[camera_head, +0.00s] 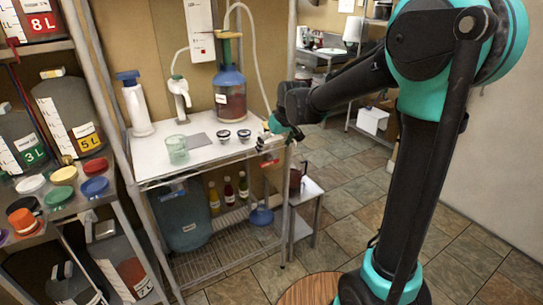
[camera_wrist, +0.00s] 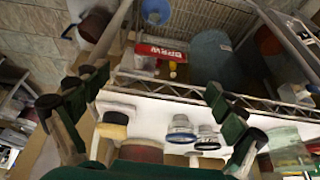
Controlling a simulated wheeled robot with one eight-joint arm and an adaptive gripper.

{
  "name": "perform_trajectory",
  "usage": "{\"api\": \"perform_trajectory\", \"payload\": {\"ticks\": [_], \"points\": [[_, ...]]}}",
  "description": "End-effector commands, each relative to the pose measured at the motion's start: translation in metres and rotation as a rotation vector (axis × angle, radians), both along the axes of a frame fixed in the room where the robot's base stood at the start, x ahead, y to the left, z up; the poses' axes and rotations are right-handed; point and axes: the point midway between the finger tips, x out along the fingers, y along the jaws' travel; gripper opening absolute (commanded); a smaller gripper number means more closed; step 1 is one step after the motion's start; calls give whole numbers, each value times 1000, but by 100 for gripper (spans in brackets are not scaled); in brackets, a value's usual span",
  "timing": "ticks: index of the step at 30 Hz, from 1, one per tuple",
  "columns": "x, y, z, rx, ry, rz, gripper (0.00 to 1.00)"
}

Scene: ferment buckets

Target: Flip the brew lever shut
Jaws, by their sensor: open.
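A red and white label reading "BREW" (camera_wrist: 162,51) shows in the wrist view, just beyond the white shelf's front edge. A small yellow piece (camera_wrist: 173,73) is beside it; I cannot tell whether it is the lever, or how the lever stands. In the head view a small red patch (camera_head: 268,163) is under the shelf's right front corner, too small to read. My gripper (camera_head: 268,142) is at that corner. In the wrist view its dark green-padded fingers (camera_wrist: 158,105) are spread wide with nothing held, the label ahead between them.
The white shelf top (camera_head: 160,165) holds a glass (camera_head: 177,150), two dark-topped lids (camera_head: 234,135) and a blue-red carboy (camera_head: 230,95). Bottles (camera_head: 228,192) and a blue bucket (camera_head: 182,220) stand below. A crowded rack (camera_head: 98,165) is left. Tiled floor (camera_head: 465,255) is open at right.

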Motion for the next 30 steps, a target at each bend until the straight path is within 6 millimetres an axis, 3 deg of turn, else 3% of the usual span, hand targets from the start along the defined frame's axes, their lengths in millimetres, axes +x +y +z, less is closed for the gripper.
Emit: {"api": "perform_trajectory", "payload": {"ticks": [4,9,23,26,30], "points": [[-8,-6,24,0,0,-1,96],[-13,-9,38,0,0,-1,96],[-17,-15,40,-1,0,-9,96],[-29,-39,30,-3,1,-53,96],[-71,-99,-1,-7,7,-181,96]]}}
